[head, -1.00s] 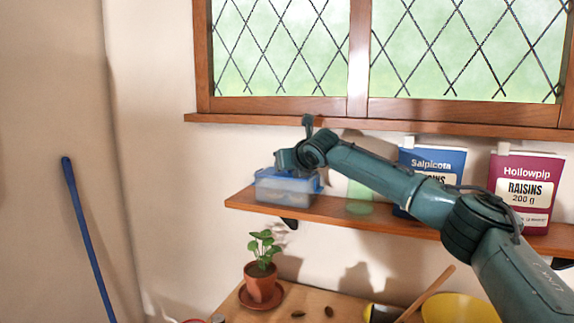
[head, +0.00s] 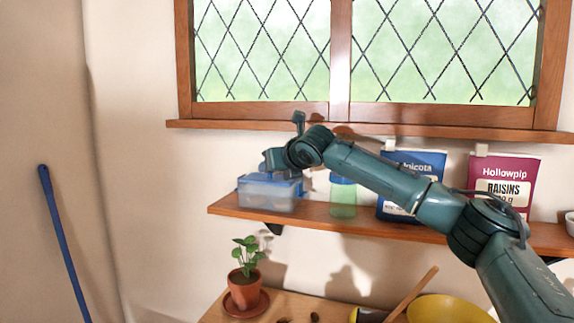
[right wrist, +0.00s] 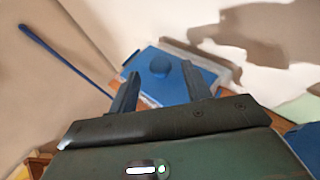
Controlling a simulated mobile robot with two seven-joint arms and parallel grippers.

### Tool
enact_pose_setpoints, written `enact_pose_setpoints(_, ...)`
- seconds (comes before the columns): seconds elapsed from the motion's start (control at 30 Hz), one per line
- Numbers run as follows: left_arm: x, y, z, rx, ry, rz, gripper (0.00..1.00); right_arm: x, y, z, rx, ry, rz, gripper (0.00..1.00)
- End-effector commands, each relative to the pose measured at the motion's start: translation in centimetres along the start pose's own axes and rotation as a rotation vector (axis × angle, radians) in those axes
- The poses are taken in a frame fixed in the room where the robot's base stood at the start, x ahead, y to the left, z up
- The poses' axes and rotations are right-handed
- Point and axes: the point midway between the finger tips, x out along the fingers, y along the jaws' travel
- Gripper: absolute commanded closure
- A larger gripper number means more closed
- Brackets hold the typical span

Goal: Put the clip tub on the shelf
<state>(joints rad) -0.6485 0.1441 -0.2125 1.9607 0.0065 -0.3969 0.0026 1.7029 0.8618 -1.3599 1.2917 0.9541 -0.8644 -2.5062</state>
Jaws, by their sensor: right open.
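The clip tub (head: 267,198) is a clear box with a blue lid. It stands upright on the left end of the wooden shelf (head: 330,226). My right gripper (head: 273,159) is just above the lid in the head view. My left gripper is not in view.
A blue packet (head: 424,163) and a magenta raisins packet (head: 505,178) stand further right. The window sill (head: 240,124) juts out above. A potted plant (head: 244,280) and yellow bowl (head: 450,310) are below.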

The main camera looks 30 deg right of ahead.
Motion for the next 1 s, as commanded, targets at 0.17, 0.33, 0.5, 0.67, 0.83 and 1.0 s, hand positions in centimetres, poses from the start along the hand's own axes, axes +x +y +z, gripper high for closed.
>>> enact_pose_setpoints(0.17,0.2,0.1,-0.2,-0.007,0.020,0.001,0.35,-3.8,-0.1,-0.1,-0.001,-0.004,0.000,0.51)
enact_pose_setpoints(0.33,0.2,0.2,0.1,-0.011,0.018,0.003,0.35,-6.4,0.0,-0.1,-0.001,-0.003,0.000,0.51)
enact_pose_setpoints(0.5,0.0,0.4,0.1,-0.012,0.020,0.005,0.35,-7.4,0.0,0.0,-0.001,-0.002,-0.001,0.51)
enact_pose_setpoints(0.67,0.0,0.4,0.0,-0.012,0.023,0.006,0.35,-7.5,0.0,0.0,-0.001,-0.001,-0.001,0.51)
enact_pose_setpoints(0.83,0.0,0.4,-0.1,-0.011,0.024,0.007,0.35,-7.5,0.0,0.0,-0.001,-0.001,-0.001,0.51)
enact_pose_setpoints(1.0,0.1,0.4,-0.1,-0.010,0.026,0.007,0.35,-7.5,0.0,0.0,-0.001,-0.001,-0.001,0.51)
